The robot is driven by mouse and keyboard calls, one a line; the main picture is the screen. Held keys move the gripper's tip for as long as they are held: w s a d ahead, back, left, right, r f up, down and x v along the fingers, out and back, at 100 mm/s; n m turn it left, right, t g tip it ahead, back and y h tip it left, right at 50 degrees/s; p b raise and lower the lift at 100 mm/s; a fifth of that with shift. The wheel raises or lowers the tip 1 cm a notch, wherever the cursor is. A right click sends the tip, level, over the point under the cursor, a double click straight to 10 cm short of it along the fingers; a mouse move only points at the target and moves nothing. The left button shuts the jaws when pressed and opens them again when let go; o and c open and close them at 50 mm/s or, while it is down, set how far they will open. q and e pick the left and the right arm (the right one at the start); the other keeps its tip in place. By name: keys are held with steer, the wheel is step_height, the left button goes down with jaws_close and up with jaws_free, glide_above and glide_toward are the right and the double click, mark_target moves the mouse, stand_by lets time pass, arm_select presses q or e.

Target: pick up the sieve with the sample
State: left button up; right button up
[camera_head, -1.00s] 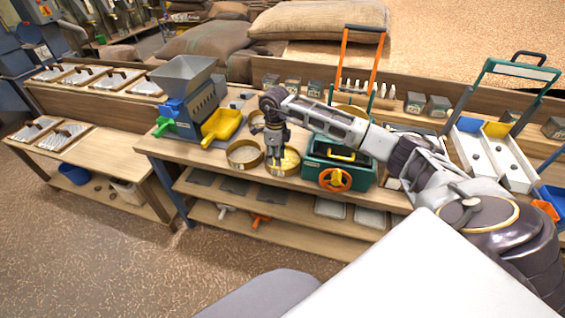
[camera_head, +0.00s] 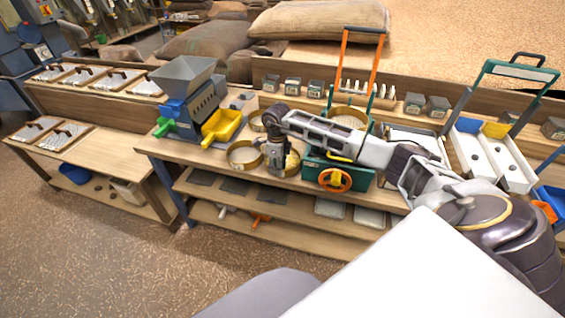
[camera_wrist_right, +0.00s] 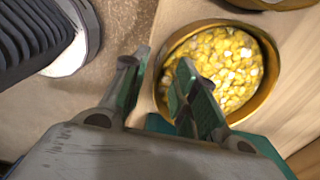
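The sieve with the sample, a round brass-coloured ring (camera_wrist_right: 268,72) full of yellow kernels, stands on the bench. In the head view its right part (camera_head: 293,163) shows from behind my right gripper (camera_head: 275,172). In the right wrist view my right gripper (camera_wrist_right: 162,66) is open. One finger is to the left of the sieve's rim and the other overlaps the inside of the sieve, so the near-left rim appears between them. I cannot tell if the fingers touch it. My left gripper is not in view.
Another round sieve (camera_head: 243,165) stands close on the left. A green box with an orange wheel (camera_head: 335,180) stands close on the right. A blue-green machine with a grey hopper (camera_head: 185,75) and yellow scoop (camera_head: 221,126) is farther left. A shelf edge runs behind.

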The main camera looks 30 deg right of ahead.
steer(key=shift+f, duration=0.95)
steer(key=c, duration=0.6)
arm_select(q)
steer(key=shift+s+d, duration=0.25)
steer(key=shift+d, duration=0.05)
arm_select(e)
jaws_close()
